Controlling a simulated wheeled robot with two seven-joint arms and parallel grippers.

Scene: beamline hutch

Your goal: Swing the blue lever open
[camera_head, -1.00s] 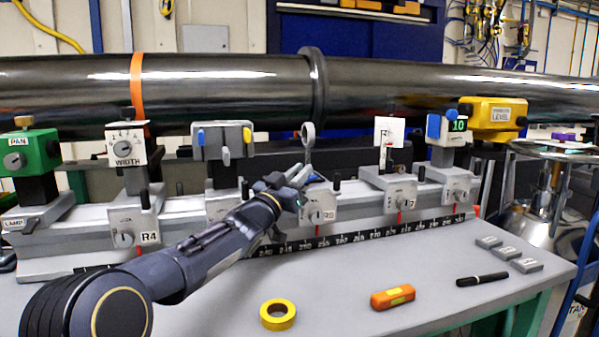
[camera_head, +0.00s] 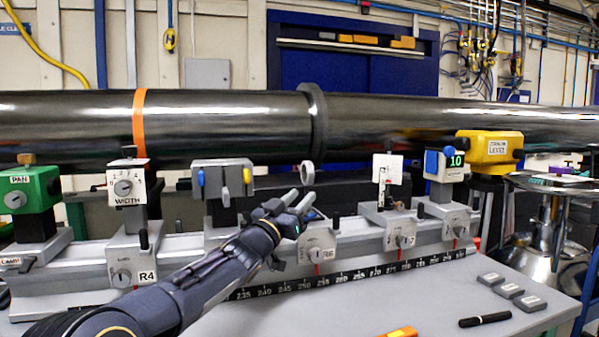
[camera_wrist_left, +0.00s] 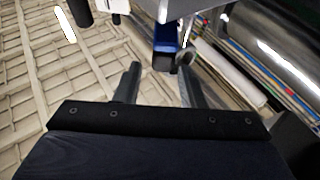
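The blue lever (camera_head: 200,178) hangs on the left front of a grey box (camera_head: 222,177) on the rail, with a yellow lever (camera_head: 247,176) on the box's right side. My left gripper (camera_head: 298,202) is right of this box and lower, just below a grey ring (camera_head: 307,172); it looks clear of the blue lever. In the left wrist view its two fingers (camera_wrist_left: 159,85) are apart with nothing between them. A blue part (camera_wrist_left: 165,38) shows ahead of them below a grey body; I cannot tell for sure whether it is the lever. My right gripper is not in view.
A long dark pipe (camera_head: 220,125) runs behind the rail. Small grey blocks (camera_head: 508,291) and a black marker (camera_head: 485,319) lie on the bench.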

